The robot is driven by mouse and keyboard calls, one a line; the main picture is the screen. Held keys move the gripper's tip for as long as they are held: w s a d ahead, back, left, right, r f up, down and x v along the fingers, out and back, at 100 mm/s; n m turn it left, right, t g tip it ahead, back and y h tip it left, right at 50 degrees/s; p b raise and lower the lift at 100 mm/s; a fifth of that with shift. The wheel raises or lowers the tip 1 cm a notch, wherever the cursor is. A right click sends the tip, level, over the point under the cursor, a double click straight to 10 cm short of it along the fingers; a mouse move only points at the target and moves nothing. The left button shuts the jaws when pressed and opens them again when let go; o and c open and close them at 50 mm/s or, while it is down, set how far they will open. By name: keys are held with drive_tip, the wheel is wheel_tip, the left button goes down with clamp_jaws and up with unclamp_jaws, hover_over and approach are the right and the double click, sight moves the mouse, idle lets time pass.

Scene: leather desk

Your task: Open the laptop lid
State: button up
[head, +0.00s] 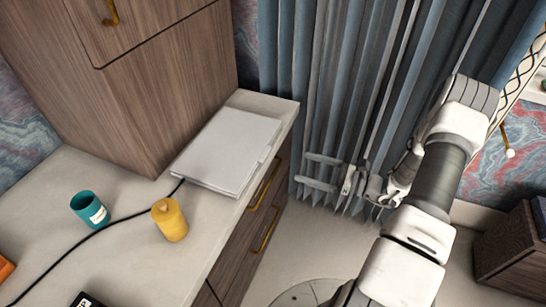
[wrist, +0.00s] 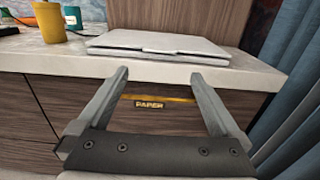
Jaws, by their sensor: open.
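The silver-grey laptop (head: 228,148) lies closed and flat on the pale desk top, close to the desk's front edge. It also shows in the wrist view (wrist: 160,41), with its near edge facing me. My gripper (head: 308,172) is open and empty, out in front of the desk, to the right of the laptop in the head view. In the wrist view, the two fingers of my gripper (wrist: 160,75) point toward the desk edge below the laptop, apart from it. No lid gap is clear enough to judge.
A yellow canister (head: 170,220) and teal cup (head: 90,209) stand on the desk (head: 125,180). A black cable (head: 125,218) runs to the laptop. A wooden cabinet (head: 150,85) stands behind. Drawer handles (head: 265,230) protrude in front. Blue-grey curtains (head: 300,60) hang to the right.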

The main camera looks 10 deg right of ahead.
drive_tip(key=x, duration=1.1)
drive_tip(key=shift+b, duration=0.3)
drive_tip(key=shift+a, duration=0.1)
clamp_jaws()
